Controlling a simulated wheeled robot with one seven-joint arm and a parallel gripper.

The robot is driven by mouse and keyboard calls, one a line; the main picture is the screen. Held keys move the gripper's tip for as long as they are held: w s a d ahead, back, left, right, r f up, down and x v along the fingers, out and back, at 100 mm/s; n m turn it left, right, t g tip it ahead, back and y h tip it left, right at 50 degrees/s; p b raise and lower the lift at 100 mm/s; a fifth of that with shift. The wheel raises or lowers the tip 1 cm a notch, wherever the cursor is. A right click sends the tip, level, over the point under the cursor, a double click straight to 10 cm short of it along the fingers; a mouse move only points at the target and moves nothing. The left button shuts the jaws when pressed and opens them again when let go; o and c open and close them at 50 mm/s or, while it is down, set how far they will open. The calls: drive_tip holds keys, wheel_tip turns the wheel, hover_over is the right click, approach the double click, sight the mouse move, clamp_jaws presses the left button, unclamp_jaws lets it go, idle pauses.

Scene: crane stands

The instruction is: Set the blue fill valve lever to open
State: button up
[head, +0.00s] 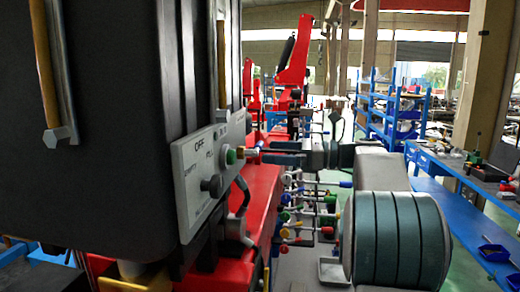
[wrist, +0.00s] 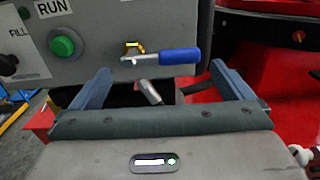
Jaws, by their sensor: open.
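The blue fill valve lever (wrist: 180,56) shows in the wrist view on a brass valve (wrist: 132,50) at the grey control panel (wrist: 95,62). The lever lies nearly level, with its blue handle pointing right. A short metal spout (wrist: 149,92) hangs below it. My gripper (wrist: 160,69) is open and empty; its two blue-grey fingers stand apart, left and right of the valve, and the lever lies ahead between them. In the head view my gripper (head: 262,152) is beside the panel (head: 205,170). I cannot make out the blue lever in the head view.
A green button (wrist: 62,46) sits left of the valve, near the RUN label. A black knob (head: 212,186) is on the panel. A big black tank (head: 110,100) stands left. Several coloured valve handles (head: 288,216) lie beyond. A blue bench (head: 450,180) is at right.

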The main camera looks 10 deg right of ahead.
sight(259, 148)
drive_tip(key=shift+x, duration=2.3)
drive_tip(key=shift+d, duration=0.1)
drive_tip(key=shift+c, duration=0.3)
drive_tip(key=c, duration=1.1)
